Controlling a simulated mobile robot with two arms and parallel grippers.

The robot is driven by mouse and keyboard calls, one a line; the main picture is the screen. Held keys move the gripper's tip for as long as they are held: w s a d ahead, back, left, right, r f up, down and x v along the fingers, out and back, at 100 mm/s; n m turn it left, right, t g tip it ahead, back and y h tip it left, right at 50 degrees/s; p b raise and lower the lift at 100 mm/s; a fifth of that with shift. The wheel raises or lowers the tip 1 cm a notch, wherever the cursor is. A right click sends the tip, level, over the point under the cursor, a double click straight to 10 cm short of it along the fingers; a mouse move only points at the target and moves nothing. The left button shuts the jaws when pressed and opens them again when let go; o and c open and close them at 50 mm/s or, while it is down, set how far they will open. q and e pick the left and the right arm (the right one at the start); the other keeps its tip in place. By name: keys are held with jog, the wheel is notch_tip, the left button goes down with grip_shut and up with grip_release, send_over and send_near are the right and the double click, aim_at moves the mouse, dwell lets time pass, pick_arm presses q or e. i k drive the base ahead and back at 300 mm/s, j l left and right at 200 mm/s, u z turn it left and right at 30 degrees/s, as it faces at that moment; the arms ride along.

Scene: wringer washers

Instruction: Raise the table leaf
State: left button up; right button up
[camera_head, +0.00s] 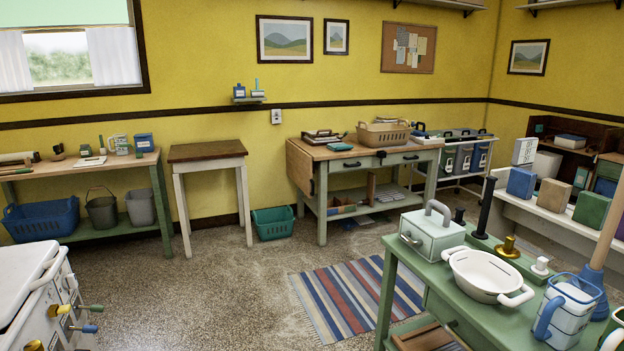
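A table with a wooden top (365,150) and grey-green legs stands against the back wall, right of the middle. A wooden leaf (299,170) hangs down at the left end of this table, its face roughly upright. The table front has drawers with dark pulls. Any support under the leaf cannot be made out from here. Neither of my grippers is in view.
A small wooden-topped table (207,152) stands left of the leaf, with a teal basket (273,222) on the floor between them. A striped rug (355,297) lies ahead. A green bench (440,270) fills the right foreground; a white appliance (40,290) is at left.

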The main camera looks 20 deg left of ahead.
aim_at(298, 162)
jog(key=i+j+u, duration=0.1)
jog(key=i+u, duration=0.2)
jog(key=i, duration=0.2)
jog(key=i+u, duration=0.3)
jog(key=i, duration=0.2)
jog(key=i+j+u, duration=0.2)
jog(key=i+u, duration=0.15)
jog(key=i, duration=0.8)
jog(key=i+u, duration=0.35)
jog(key=i, duration=0.8)
jog(key=i+l+z, duration=0.1)
jog(key=i, duration=0.4)
jog(key=i+l+z, duration=0.1)
jog(key=i+l, duration=0.15)
jog(key=i, duration=0.25)
jog(key=i+l+z, duration=0.15)
jog(key=i, duration=0.35)
